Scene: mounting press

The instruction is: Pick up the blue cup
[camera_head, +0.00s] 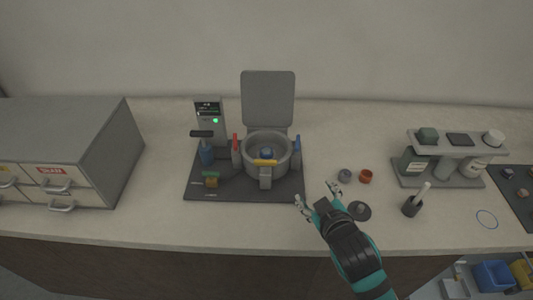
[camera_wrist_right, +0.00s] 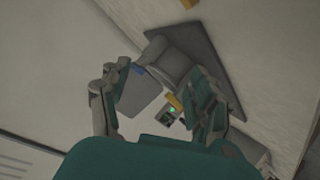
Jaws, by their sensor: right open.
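A small blue-grey cup (camera_head: 345,175) stands on the counter to the right of the press, beside an orange cup (camera_head: 366,176). It looks like the blue cup. My right gripper (camera_head: 317,196) is open and empty, in front of the blue-grey cup and a little to its left, apart from it. In the right wrist view the open fingers (camera_wrist_right: 155,88) frame the tilted press, and I cannot make out the cup there. My left gripper is not in view.
The press (camera_head: 265,148) with its raised lid (camera_head: 268,98) stands on a dark base plate (camera_head: 235,193). A dark round piece (camera_head: 359,211) lies right beside my right gripper. A mortar (camera_head: 411,208) and a bottle rack (camera_head: 440,180) stand right; drawers (camera_head: 75,145) stand left.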

